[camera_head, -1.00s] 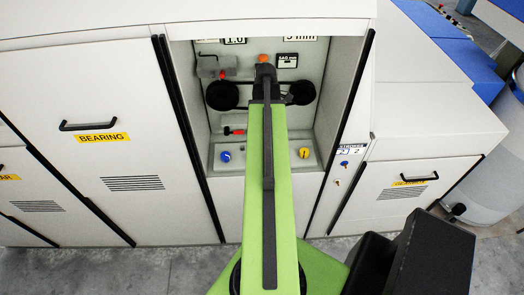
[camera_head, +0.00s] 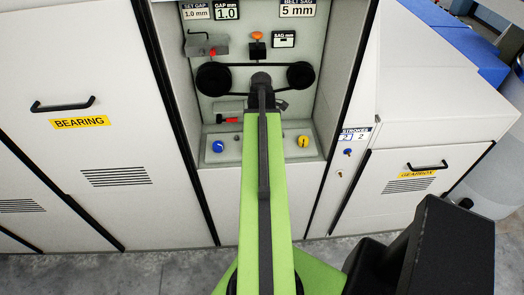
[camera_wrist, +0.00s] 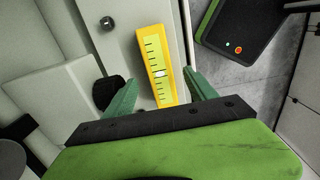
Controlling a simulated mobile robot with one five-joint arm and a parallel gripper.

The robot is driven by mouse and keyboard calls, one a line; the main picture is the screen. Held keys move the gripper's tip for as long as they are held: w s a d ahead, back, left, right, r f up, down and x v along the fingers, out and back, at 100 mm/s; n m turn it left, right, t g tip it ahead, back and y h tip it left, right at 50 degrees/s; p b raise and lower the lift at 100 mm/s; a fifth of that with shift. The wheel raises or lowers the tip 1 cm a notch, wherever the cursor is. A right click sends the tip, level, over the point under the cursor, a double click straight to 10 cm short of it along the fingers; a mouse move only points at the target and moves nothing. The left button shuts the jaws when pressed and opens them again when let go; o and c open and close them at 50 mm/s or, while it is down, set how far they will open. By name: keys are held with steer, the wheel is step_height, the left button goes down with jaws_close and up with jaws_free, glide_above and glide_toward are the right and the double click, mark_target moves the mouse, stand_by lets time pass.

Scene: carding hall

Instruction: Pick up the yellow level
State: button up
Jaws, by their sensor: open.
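The yellow level (camera_wrist: 155,60) shows in the wrist view as a flat yellow bar with a pale scale and a bubble window, lying on a light grey surface. My gripper (camera_wrist: 160,84) is open, with one green finger on each side of the level's near part. The level's far end extends beyond the fingertips. Gaps show between the level and both fingers; I cannot tell the height between them. In the head view I do not make out the level, and my arm covers the middle of the panel and the ledge.
The recessed panel holds black pulleys with a belt (camera_head: 213,79), an orange knob (camera_head: 257,36), a blue knob (camera_head: 217,146) and a yellow knob (camera_head: 303,141). Cabinet doors with handles (camera_head: 63,105) flank it. A dark box with lit buttons (camera_wrist: 238,30) stands right in the wrist view.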

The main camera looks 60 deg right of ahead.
step_height(320, 180, down, 5)
steer(key=b, duration=0.5)
steer(key=shift+f, duration=0.15)
steer(key=shift+c, duration=0.2)
jaws_close()
